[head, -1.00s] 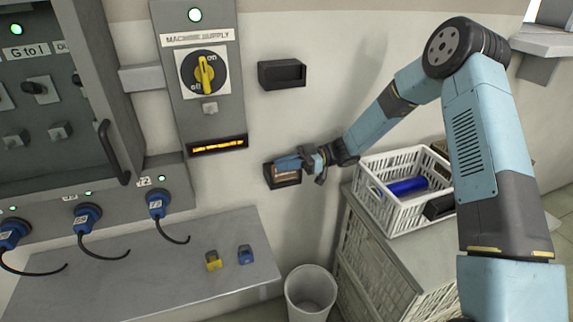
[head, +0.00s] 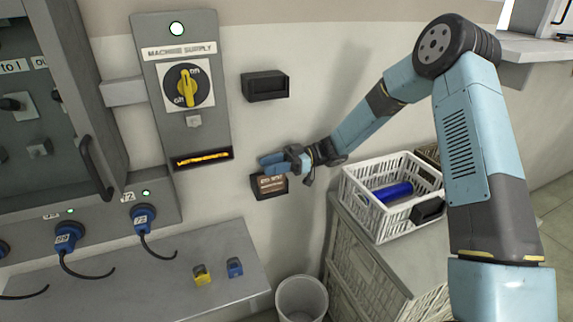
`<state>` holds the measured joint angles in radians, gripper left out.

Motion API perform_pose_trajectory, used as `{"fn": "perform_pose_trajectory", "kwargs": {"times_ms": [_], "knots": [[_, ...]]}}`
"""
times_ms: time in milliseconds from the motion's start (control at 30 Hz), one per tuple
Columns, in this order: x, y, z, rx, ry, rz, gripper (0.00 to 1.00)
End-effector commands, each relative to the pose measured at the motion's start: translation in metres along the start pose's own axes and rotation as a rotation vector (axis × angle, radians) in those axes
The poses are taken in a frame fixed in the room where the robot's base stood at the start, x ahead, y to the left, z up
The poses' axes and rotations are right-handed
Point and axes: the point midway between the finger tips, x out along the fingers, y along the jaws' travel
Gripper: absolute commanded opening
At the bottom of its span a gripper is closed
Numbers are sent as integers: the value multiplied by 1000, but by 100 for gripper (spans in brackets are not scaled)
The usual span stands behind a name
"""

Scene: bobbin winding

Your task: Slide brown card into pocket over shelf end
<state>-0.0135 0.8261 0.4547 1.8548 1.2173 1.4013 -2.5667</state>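The brown card (head: 271,182) sits in the lower black wall pocket (head: 257,191), above the right end of the grey shelf (head: 235,262). Its face with small pale print shows in the pocket's front; its lower edge is hidden by the rim. My gripper (head: 267,164) is just above the card's top edge, pointing left, with its blue fingers slightly parted. The fingers look empty, though at this size the gap to the card is hard to judge.
An empty black pocket (head: 265,86) is higher on the wall. The machine supply panel (head: 178,125) stands left. A yellow item (head: 202,275) and a blue item (head: 235,267) lie on the shelf. A white crate (head: 375,217) and a bin (head: 301,300) are lower right.

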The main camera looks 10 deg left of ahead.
Motion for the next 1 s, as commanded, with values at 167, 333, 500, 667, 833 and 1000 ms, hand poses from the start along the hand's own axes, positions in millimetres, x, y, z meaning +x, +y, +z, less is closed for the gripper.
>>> {"fn": "perform_pose_trajectory", "kwargs": {"times_ms": [167,333,500,667,833,1000], "knots": [[0,-22,-26,-1,-1,0,39],[0,-42,-50,-1,-1,0,39],[0,-72,-64,2,-1,1,39],[0,-99,-77,0,-2,1,39],[0,-120,-86,1,-1,0,39],[0,-131,-91,1,0,0,39]]}}
